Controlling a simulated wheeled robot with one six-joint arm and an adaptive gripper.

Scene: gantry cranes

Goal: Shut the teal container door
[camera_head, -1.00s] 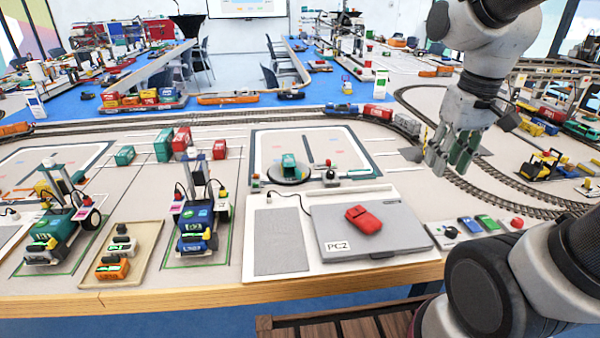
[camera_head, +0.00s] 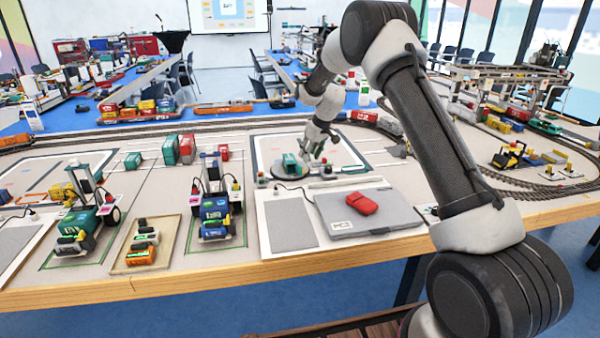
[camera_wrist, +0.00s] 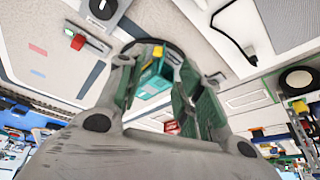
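A small teal container (camera_head: 290,164) sits on a dark round turntable (camera_head: 272,181) on the table. It also shows between my fingers in the wrist view (camera_wrist: 152,78), with a yellow piece at its upper edge. Its door is too small to make out, so I cannot tell how far it is open. My gripper (camera_head: 313,161) is just right of the container in the head view, pointing down. Its two fingers (camera_wrist: 153,70) are apart with nothing held. I cannot tell whether a finger touches the container.
A grey laptop-like case (camera_head: 367,211) with a red block (camera_head: 361,203) lies in front. Other teal (camera_head: 171,150) and red (camera_head: 187,149) containers stand left on the table. Toy vehicles (camera_head: 214,212) stand at the front left. Train tracks (camera_head: 500,190) curve on the right.

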